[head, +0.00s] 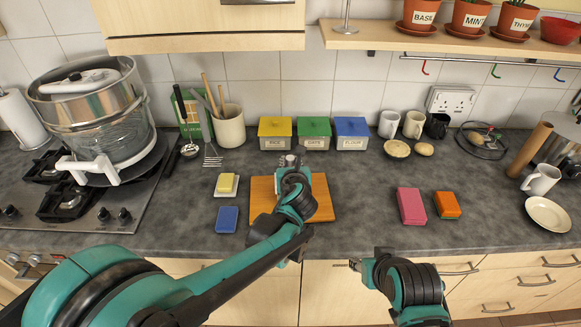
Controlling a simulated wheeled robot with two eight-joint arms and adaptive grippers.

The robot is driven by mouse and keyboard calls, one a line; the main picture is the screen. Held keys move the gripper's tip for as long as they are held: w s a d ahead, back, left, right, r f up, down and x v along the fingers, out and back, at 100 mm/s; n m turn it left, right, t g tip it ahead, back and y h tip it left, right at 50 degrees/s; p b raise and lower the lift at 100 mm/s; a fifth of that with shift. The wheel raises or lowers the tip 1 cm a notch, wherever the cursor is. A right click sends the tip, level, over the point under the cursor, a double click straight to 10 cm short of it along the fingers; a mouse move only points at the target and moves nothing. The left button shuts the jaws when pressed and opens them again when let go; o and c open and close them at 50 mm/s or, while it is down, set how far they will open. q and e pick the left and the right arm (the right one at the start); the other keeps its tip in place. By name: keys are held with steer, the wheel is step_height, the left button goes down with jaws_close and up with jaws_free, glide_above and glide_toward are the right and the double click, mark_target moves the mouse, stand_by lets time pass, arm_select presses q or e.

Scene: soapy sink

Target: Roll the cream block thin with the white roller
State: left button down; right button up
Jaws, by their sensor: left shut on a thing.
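My left gripper (290,162) is over the back edge of the orange-brown wooden board (325,197). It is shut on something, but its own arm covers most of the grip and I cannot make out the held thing. A small pale piece shows at its tip. I cannot clearly see a white roller. A pale yellow block (227,183) lies on a small white dish left of the board; I cannot tell whether it is the cream block. My left arm hides the middle of the board.
A blue block (227,219) lies left of the board. A pink block (411,206) and an orange-and-green block (447,205) lie to the right. Yellow, green and blue boxes (313,134) stand behind. The counter (365,190) is clear between board and pink block.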

arm_select(q)
steer(key=shift+w+a, duration=0.15)
steer(key=shift+w, duration=1.2)
steer(key=shift+s, duration=0.9)
steer(key=shift+s+f, duration=0.1)
steer(key=shift+s, duration=1.3)
steer(key=shift+s+d, duration=0.15)
steer(key=shift+s, duration=0.4)
steer(key=shift+s+d, duration=0.15)
steer(key=shift+s, duration=0.35)
steer(key=shift+w+r+p, duration=0.15)
steer(key=shift+r+p, duration=0.5)
steer(key=shift+p, duration=0.1)
step_height(320, 180, up, 6)
steer(key=p, duration=0.4)
